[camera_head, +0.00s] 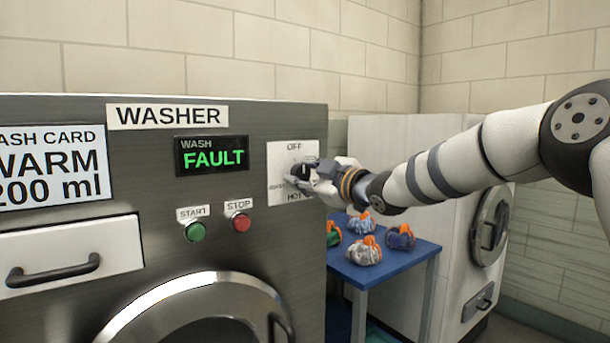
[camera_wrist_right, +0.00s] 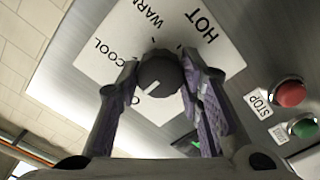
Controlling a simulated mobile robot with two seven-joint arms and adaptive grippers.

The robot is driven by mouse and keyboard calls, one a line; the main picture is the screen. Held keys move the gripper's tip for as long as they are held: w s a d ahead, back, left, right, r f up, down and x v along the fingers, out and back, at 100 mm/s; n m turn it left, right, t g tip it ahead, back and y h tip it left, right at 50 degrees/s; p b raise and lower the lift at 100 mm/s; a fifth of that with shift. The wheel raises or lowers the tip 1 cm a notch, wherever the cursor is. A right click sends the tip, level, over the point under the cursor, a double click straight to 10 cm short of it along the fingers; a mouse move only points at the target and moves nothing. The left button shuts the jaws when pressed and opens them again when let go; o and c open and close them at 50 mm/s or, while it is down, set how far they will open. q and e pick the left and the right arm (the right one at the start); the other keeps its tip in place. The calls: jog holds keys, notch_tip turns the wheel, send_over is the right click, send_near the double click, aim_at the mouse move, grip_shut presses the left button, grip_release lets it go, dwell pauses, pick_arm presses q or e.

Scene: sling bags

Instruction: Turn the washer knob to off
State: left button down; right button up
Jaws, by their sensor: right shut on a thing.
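The washer knob (camera_wrist_right: 160,72) is round and dark with a white pointer line. It sits on a white dial plate (camera_head: 293,152) at the washer's upper right. In the head view the plate reads OFF at the top and HOT at the bottom. The wrist view shows HOT, WARM and COOL around the knob. There the pointer aims down-left, past COOL, toward lettering partly hidden by a finger. My right gripper (camera_head: 303,173) is shut on the knob, one finger on each side, as the wrist view also shows (camera_wrist_right: 161,80). My left gripper is out of view.
The washer display (camera_head: 211,155) reads WASH FAULT. A green START button (camera_head: 195,231) and a red STOP button (camera_head: 241,222) sit below it. A blue table (camera_head: 385,270) with several small bags stands right of the washer, before a white machine (camera_head: 470,275).

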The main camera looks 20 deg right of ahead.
dwell(0.4)
jog(key=o, duration=1.2)
jog(key=shift+c, duration=0.2)
jog(key=v, duration=1.2)
jog(key=shift+r, duration=0.1)
